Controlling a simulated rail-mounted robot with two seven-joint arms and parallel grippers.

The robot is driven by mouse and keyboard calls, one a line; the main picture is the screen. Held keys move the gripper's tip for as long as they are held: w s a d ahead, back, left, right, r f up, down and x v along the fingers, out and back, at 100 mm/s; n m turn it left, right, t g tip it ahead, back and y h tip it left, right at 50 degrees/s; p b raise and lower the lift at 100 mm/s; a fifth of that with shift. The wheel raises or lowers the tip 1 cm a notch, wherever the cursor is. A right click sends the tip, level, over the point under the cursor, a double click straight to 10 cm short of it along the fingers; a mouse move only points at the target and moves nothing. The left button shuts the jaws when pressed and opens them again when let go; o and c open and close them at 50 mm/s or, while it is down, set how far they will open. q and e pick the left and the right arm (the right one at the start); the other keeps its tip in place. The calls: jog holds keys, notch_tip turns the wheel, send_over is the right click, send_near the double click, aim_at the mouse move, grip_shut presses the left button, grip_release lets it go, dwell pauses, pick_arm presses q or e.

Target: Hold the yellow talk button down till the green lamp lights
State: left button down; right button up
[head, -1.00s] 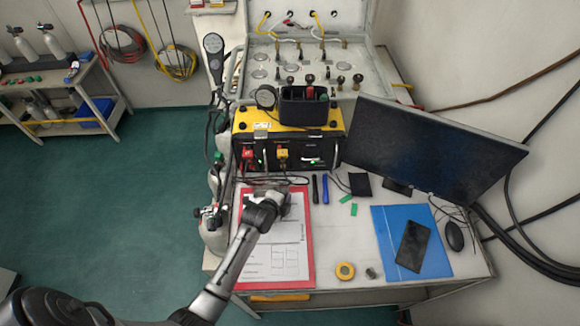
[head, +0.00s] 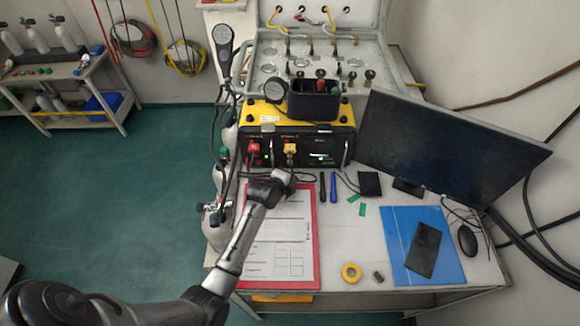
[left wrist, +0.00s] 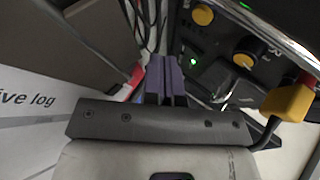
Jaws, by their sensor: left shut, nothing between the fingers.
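The yellow-and-black air panel box (head: 270,116) stands at the back of the desk. In the left wrist view its dark face carries a round yellow button (left wrist: 203,15) and a yellow-ringed black knob (left wrist: 247,48); I cannot tell for certain which is the talk button. A small green light (head: 266,157) shows at the left of the face, and a green glow (head: 320,158) at its right. My left gripper (left wrist: 166,62) is shut and empty, just in front of the panel's lower face, apart from the yellow button. My right gripper is not in view.
A yellow plug (left wrist: 290,100) juts from the panel to the right of my fingers, with a cable. A red clipboard (head: 315,235) with paper lies under my left arm. A monitor (head: 450,150) stands at right. A black bin (head: 314,105) sits on the box.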

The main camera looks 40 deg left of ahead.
aim_at(290, 162)
pick_arm(q)
jog(key=shift+w+a+b, duration=0.3)
jog(key=shift+w+a, duration=0.6)
jog(key=shift+w, duration=0.2)
dwell(0.3)
dwell(0.9)
jog(key=shift+w+a, duration=0.15)
jog(key=shift+w+a, duration=0.15)
dwell(0.3)
jog(key=shift+w+a, duration=0.25)
jog(key=shift+w, duration=0.1)
dwell(0.8)
dwell(0.7)
dwell(0.7)
